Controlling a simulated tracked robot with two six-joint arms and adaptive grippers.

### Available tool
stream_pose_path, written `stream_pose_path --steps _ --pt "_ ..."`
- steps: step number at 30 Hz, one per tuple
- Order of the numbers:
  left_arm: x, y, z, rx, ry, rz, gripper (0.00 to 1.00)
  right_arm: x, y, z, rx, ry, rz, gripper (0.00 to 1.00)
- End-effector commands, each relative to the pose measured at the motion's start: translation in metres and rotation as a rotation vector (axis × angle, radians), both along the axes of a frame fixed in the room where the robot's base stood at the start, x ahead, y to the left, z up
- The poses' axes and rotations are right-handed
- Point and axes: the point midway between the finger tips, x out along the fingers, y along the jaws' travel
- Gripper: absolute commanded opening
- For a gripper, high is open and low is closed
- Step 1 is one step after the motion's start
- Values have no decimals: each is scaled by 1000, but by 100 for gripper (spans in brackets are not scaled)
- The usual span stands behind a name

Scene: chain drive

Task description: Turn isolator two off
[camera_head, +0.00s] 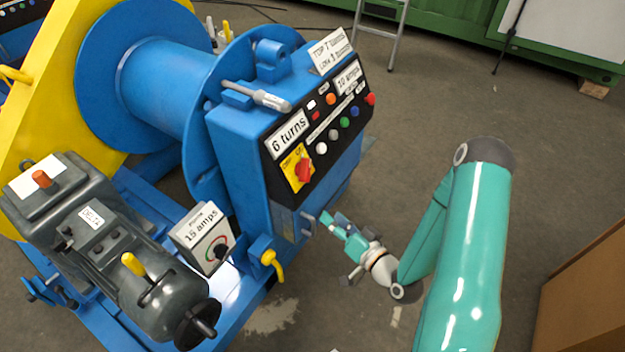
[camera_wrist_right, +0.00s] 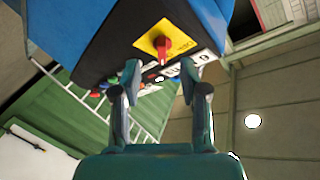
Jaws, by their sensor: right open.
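A red rotary switch handle (camera_head: 304,170) sits on a yellow plate (camera_head: 289,161) at the lower left of the black control panel (camera_head: 330,142) on the blue box. I cannot read a number on it. The handle also shows in the wrist view (camera_wrist_right: 163,48), on its yellow plate (camera_wrist_right: 148,40), beyond the fingertips. My right gripper (camera_head: 334,221) is open and empty, below and right of the handle, apart from it. In the wrist view its two fingers (camera_wrist_right: 160,74) stand apart below the handle. My left gripper is not in view.
Coloured buttons (camera_head: 344,122) line the panel right of the switch. A grey box marked 15 amps (camera_head: 202,237) with a dial stands at the lower left, beside a grey motor (camera_head: 110,240). A yellow-handled lever (camera_head: 272,262) juts out below the box.

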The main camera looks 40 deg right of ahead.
Motion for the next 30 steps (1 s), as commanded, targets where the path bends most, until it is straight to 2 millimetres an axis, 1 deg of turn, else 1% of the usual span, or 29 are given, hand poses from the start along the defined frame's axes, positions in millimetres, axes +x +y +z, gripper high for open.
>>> stream_pose_path --steps 1,3,8,14,22,23,24,30 --pt "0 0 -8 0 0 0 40 -5 -11 2 4 -48 -26 44" --pt "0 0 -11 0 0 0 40 -8 -19 10 9 -102 -45 44" --pt "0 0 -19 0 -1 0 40 -4 -24 16 11 -137 -50 44" --pt "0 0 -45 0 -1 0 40 16 -23 13 8 -138 -47 44" --pt "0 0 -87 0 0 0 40 46 -21 15 9 -136 -55 44" --pt "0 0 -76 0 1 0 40 54 -21 22 12 -132 -54 44" --pt "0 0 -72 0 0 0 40 64 -21 23 12 -131 -53 44" --pt "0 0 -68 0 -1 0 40 107 -22 22 14 -130 -55 44"
